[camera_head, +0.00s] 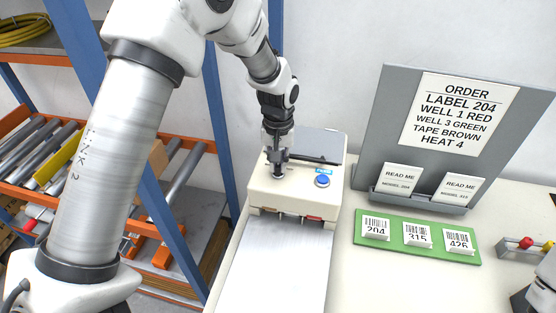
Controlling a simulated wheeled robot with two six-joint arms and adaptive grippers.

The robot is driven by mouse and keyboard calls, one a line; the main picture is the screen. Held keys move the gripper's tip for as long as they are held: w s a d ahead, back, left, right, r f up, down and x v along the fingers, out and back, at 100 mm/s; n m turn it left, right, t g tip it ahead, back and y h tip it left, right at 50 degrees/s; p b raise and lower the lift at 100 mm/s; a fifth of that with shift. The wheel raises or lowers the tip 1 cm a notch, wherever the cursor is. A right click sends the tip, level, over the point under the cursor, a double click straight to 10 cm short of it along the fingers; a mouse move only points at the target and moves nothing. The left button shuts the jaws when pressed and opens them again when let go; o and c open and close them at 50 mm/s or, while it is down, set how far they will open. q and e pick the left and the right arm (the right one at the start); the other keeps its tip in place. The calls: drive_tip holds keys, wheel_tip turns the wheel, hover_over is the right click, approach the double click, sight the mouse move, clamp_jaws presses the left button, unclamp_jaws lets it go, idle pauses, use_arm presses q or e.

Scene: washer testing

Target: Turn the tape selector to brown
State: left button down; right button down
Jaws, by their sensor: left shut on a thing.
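A cream machine (257,194) stands in the middle, with a dark knob (278,175) on the left of its top that looks like the tape selector. My left gripper (277,162) comes down from above and is shut on this knob. The fingers partly cover the knob, so its pointer and any colour marks cannot be read. A blue round button (322,181) with a small blue label sits to the right of the knob. The order board (459,113) reads label 204, well 1 red, well 3 green, tape brown, heat 4. My right gripper is not clearly in view.
A pale flat bed (276,265) runs forward from the machine. Read-me cards (401,180) stand on the board's ledge. Shelving with blue posts (217,112) is at left.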

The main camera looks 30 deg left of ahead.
use_arm(q)
drive_tip(key=n+p, duration=0.1)
drive_tip(key=n, duration=0.3)
drive_tip(key=shift+p, duration=0.4)
drive_tip(key=shift+n+p, duration=0.55)
drive_tip(key=shift+n, duration=1.15)
drive_tip(key=shift+f, duration=0.1)
drive_tip(key=c, duration=1.4)
unclamp_jaws()
drive_tip(key=shift+o, duration=1.1)
drive_tip(key=shift+w+a+f, duration=0.1)
drive_tip(key=shift+w+a, duration=0.05)
